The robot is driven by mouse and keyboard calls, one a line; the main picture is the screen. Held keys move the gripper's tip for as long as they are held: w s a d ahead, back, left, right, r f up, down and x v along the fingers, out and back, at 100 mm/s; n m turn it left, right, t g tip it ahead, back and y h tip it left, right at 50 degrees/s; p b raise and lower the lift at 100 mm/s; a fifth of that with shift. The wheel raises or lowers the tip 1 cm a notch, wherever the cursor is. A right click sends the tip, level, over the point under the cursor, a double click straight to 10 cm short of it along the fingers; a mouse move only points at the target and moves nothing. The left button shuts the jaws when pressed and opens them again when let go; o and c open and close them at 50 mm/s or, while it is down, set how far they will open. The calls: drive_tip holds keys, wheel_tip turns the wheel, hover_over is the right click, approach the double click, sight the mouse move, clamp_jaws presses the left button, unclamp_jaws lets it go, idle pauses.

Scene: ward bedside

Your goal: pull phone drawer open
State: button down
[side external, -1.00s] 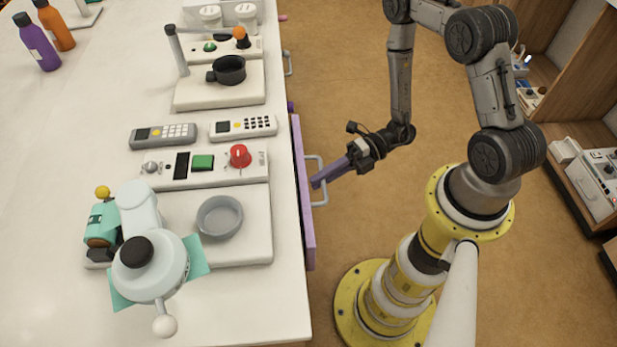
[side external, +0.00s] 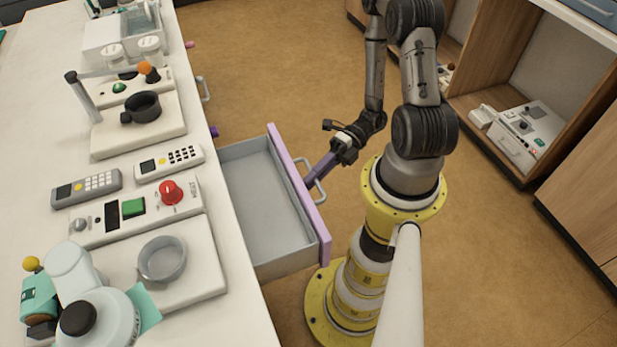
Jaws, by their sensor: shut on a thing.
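The phone drawer (side external: 262,208) stands well out from the white counter. It has a purple front (side external: 302,198) and a grey interior that looks empty where I can see it. My gripper (side external: 318,178) is at the outer side of the drawer front, shut on its pale metal handle (side external: 322,187). The purple finger part hides some of the handle. Two phones (side external: 170,162) (side external: 87,188), one white and one dark grey, lie on the counter top left of the drawer.
The counter (side external: 30,130) holds a device with a red knob (side external: 171,192), a grey round dish (side external: 163,260), a dark pot (side external: 141,107) and a pale rounded machine (side external: 95,315). A wooden shelf unit (side external: 490,95) stands at the right.

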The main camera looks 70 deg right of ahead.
drive_tip(key=c, duration=1.2)
unclamp_jaws()
drive_tip(key=shift+o, duration=0.2)
